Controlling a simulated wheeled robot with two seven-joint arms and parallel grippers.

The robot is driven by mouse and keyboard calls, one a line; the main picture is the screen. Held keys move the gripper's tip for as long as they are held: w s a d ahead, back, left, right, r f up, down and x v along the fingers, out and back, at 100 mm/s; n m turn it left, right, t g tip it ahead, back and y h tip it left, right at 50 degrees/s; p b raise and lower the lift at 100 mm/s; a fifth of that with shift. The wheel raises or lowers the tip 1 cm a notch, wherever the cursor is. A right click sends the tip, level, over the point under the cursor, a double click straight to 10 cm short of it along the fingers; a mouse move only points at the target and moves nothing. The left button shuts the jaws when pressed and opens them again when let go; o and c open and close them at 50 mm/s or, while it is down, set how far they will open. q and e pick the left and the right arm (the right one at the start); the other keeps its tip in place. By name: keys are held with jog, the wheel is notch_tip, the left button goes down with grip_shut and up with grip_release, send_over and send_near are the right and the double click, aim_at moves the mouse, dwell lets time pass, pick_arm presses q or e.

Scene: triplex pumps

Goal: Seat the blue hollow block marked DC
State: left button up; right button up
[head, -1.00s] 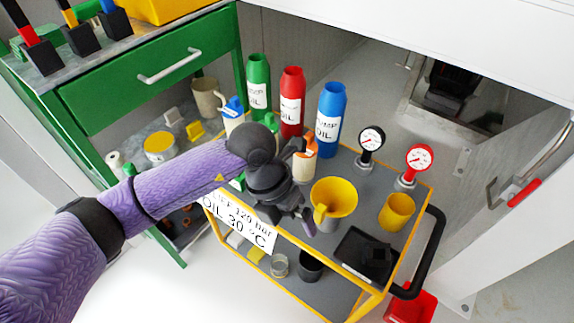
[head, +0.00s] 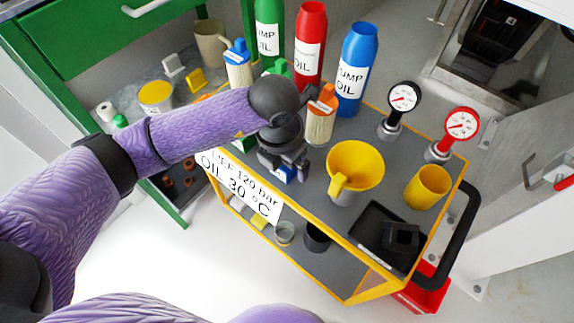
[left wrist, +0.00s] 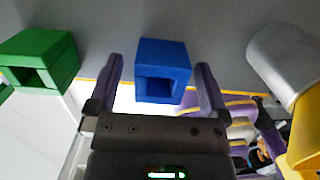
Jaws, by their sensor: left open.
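The blue hollow block (left wrist: 163,56) stands between the two fingers of my left gripper (left wrist: 160,78) in the left wrist view, its square opening facing the camera. Both fingers are apart and gaps show on each side of the block. In the head view the left gripper (head: 287,168) is low over the cart's top, left of the yellow funnel, with a bit of blue under it. The DC marking cannot be read. A green hollow block (left wrist: 42,60) lies to the left in the left wrist view. My right gripper is not in view.
The yellow funnel (head: 355,163) and yellow cup (head: 427,187) stand right of the gripper. A black tray (head: 375,233) holds a black square piece (head: 402,238). Behind stand red (head: 310,45) and blue (head: 357,70) oil bottles, an orange-capped bottle (head: 319,120) and two gauges (head: 403,98).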

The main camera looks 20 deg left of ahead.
pick_arm(q)
jog(key=shift+r, duration=0.2)
grip_shut()
